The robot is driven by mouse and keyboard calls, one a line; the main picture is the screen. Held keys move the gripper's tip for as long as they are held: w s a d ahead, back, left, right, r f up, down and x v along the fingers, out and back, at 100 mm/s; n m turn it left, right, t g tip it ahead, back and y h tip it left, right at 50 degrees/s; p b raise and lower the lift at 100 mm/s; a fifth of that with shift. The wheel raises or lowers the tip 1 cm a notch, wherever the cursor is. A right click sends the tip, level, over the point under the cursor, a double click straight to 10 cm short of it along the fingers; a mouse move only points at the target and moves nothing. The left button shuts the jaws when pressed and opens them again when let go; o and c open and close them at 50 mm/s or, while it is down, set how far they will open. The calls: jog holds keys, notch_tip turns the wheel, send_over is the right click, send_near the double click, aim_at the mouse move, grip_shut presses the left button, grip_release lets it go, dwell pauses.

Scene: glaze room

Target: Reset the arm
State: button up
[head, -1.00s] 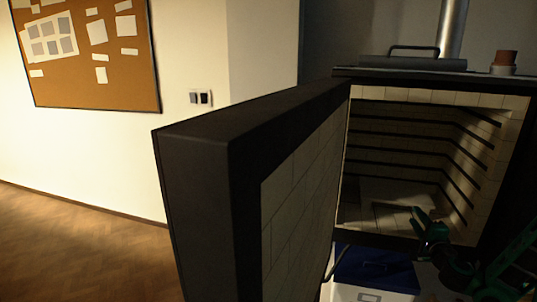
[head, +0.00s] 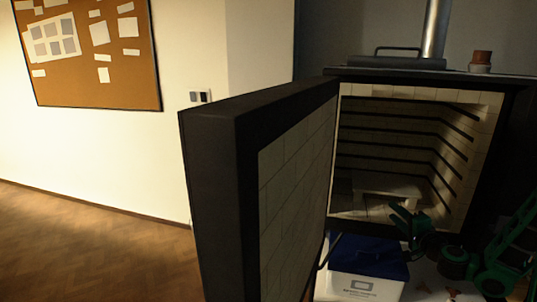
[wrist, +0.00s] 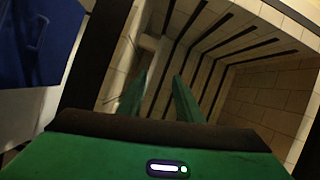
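My gripper (head: 398,212) is at the lower right of the head view, in front of the lower part of the open kiln (head: 330,205). In the wrist view, the two green fingers of my gripper (wrist: 160,82) stand apart with nothing between them, pointing toward the kiln's brick-lined chamber. My green and black arm comes in from the right edge of the head view. I cannot tell exactly how far the fingertips are from the kiln opening.
The thick kiln door (head: 215,190) stands open at centre-left. Inside the kiln is a pale slab (head: 388,184). A white box with a blue lid (head: 365,287) sits below the opening. Terracotta pots (head: 481,60) stand on top. Wooden floor at left is clear.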

jog(key=s+a+n+g+y, duration=0.3)
jog(key=s+a+n+g, duration=0.5)
jog(key=s+a+n, duration=0.2)
jog(key=s+d+r+m+g+h, duration=0.1)
jog(key=s+d+r+g, duration=0.1)
jog(key=s, duration=1)
jog(key=s+d+r+g+h, duration=0.2)
jog(key=s+r+g, duration=0.1)
jog(key=s, duration=1)
jog(key=s+d+r+m+g+h, duration=0.1)
jog(key=s+d+r+g+h, duration=0.1)
jog(key=s, duration=1)
jog(key=shift+s+r+m+g, duration=0.35)
jog(key=shift+r+g, duration=0.3)
jog(key=shift+g, duration=0.35)
